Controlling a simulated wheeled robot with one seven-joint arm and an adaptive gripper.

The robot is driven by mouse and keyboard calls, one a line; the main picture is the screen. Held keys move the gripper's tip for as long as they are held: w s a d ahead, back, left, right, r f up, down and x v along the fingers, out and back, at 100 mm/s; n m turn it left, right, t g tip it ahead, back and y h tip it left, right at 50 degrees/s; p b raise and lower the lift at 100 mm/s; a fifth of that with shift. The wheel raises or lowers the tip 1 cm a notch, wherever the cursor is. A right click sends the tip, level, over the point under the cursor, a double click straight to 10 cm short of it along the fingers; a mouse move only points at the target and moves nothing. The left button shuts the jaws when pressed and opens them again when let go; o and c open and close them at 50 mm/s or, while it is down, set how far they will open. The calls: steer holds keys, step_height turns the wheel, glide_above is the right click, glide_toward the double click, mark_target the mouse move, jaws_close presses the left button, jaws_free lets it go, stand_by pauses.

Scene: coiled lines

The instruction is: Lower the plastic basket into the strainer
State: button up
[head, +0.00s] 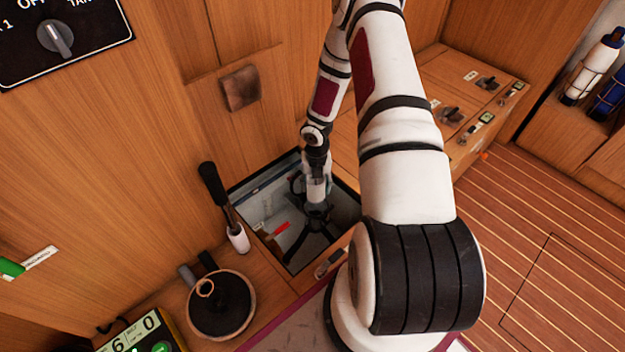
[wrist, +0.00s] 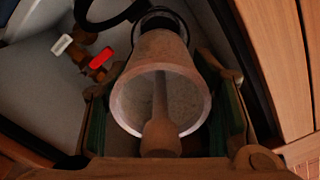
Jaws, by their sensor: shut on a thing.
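My gripper (wrist: 163,112) reaches down into the open floor locker, with one finger on each side of the plastic basket (wrist: 168,55). The basket is a pale, brownish cup with a round rim and a central stem (wrist: 160,105), and it is held between the fingers. In the head view the basket (head: 316,190) is a small pale cylinder below my wrist. The dark strainer (head: 317,212) stands below it in the locker. In the wrist view a black ring (wrist: 160,13) shows at the basket's far end. I cannot tell how far the basket is inside it.
The square locker opening (head: 350,183) has close wooden edges. A red-handled valve (wrist: 101,58) and black hoses sit beside the strainer. A round dark lid (head: 222,318) lies on the ledge at left, near a black-handled lever (head: 213,185). The slatted floor (head: 545,240) at right is clear.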

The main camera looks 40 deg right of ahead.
steer(key=shift+f+b, duration=2.55)
steer(key=shift+f, duration=0.3)
steer(key=shift+p, duration=0.5)
steer(key=shift+f+b, duration=1.55)
steer(key=shift+f, duration=0.7)
steer(key=shift+r+p, duration=0.45)
steer(key=shift+p, duration=0.3)
stand_by(1.0)
steer(key=shift+f, duration=0.2)
stand_by(0.5)
